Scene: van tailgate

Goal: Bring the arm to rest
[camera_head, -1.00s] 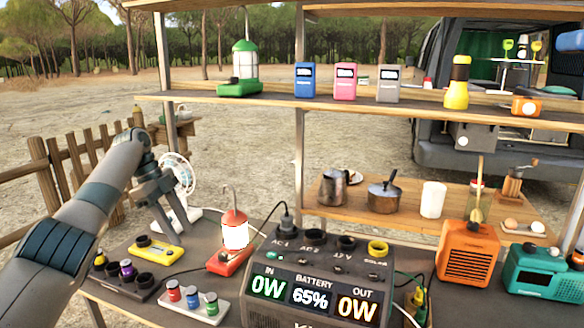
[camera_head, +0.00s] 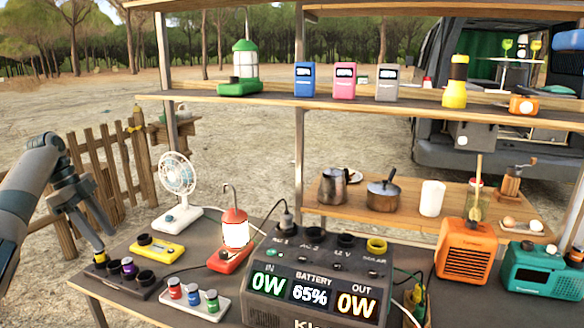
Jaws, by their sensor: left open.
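My left arm comes in from the left edge, grey with a dark teal band. Its left gripper (camera_head: 104,240) points down and to the right, open and with nothing seen between its fingers. The fingertips show just above or behind the back left corner of a dark socket tray (camera_head: 140,290) with yellow and purple plugs. I cannot tell whether they touch it. My right gripper is not in view.
A white fan (camera_head: 178,180), a yellow socket block (camera_head: 158,249), a lit red lantern (camera_head: 236,235) and a power station (camera_head: 318,285) stand on the table right of the gripper. A wooden fence (camera_head: 95,175) stands behind. A shelf (camera_head: 330,106) crosses above the table.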

